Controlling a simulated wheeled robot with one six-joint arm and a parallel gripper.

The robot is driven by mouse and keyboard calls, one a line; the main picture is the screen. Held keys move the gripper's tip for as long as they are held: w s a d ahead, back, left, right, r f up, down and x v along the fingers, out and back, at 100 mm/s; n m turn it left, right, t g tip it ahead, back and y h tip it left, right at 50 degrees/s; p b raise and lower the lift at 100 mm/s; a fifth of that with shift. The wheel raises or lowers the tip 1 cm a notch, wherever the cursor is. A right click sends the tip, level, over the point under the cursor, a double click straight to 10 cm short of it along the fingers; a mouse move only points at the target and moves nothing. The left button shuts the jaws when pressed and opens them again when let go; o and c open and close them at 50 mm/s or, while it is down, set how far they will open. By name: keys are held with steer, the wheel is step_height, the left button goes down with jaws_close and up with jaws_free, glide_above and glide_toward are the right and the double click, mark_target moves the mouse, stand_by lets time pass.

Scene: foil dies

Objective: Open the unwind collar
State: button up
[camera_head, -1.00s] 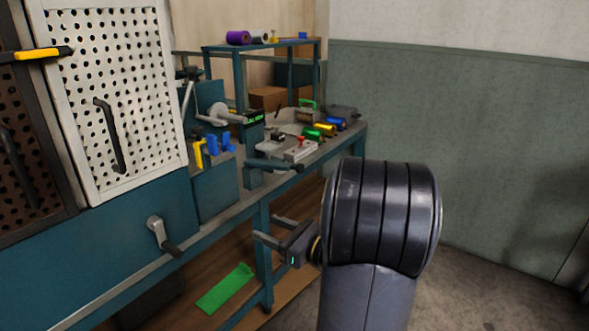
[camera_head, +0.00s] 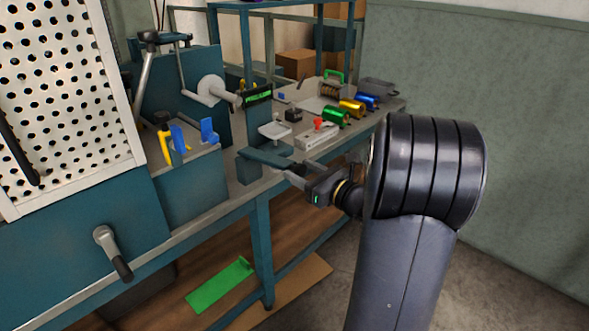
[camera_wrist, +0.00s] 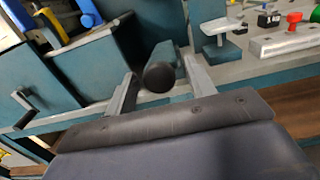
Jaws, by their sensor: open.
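My gripper (camera_head: 294,171) is open at the front edge of the bench, by the end of a teal bar (camera_head: 262,158) on a teal post. In the wrist view, a round black end (camera_wrist: 158,77) on a teal piece sits between my two open fingers; whether they touch it is not clear. A grey disc (camera_head: 211,90) with a crank-like arm and a dark end stands on the teal machine behind. I cannot tell for sure which of these parts is the unwind collar.
Green (camera_head: 335,117), gold (camera_head: 352,106) and blue (camera_head: 369,101) rolls lie at the back right of the bench. A red-knobbed block (camera_head: 317,132) sits nearer.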

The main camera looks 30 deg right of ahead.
mark_target(292, 164)
steer(key=shift+x, duration=1.45)
jaws_close()
steer(key=shift+w+a+r+p, duration=0.1)
steer(key=shift+w+r+p, duration=0.1)
steer(key=shift+r+p, duration=0.55)
steer(key=shift+w+a+r+p, duration=0.1)
steer(key=shift+w+r+p, duration=0.2)
steer(key=shift+r, duration=0.75)
jaws_free()
steer(key=shift+f, duration=0.1)
steer(key=shift+s+d, duration=0.1)
steer(key=v, duration=1)
steer(key=shift+s+p, duration=0.35)
